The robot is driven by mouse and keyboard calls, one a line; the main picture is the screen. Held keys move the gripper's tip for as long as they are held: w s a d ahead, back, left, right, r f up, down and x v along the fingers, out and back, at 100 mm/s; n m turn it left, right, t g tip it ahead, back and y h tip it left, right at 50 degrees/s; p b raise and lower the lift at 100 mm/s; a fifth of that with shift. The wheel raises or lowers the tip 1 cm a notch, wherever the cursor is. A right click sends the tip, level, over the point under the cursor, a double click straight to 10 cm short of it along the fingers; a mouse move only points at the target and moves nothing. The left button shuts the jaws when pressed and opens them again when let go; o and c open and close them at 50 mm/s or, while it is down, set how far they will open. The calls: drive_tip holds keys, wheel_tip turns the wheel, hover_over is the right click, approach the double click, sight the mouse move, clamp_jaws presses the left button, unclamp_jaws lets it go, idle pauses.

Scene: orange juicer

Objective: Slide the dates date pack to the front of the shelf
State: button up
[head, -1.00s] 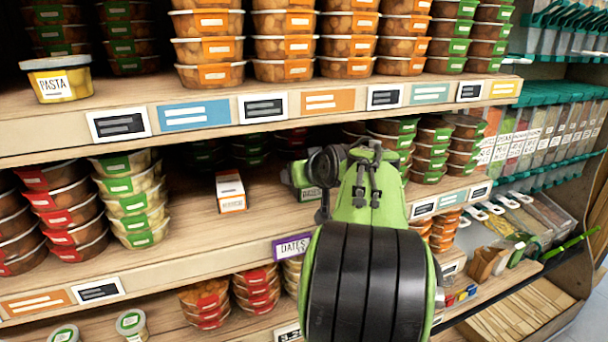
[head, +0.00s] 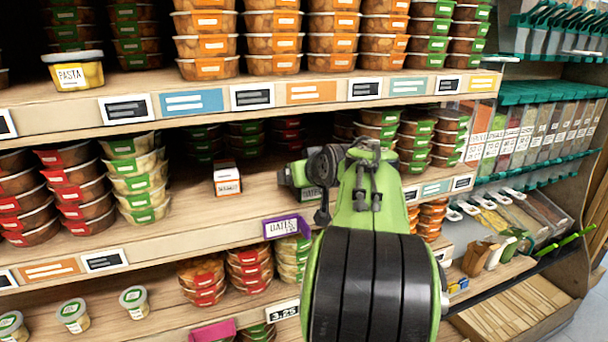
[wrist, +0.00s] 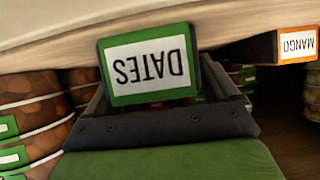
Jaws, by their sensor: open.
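The dates pack, green-edged with a white DATES label, shows close up in the wrist view (wrist: 152,68), its lettering upside down. My arm hides much of the pack in the head view.
The orange-edged mango pack (head: 227,179) stands on the same shelf to the left. The upper shelf (head: 262,95) overhangs. Bare shelf lies between the mango pack and the front edge.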

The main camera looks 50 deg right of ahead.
drive_tip(key=shift+o, duration=0.5)
drive_tip(key=shift+s, duration=0.15)
drive_tip(key=v, duration=1.5)
drive_tip(key=shift+s+a+r, duration=0.15)
drive_tip(key=shift+s+a, duration=0.1)
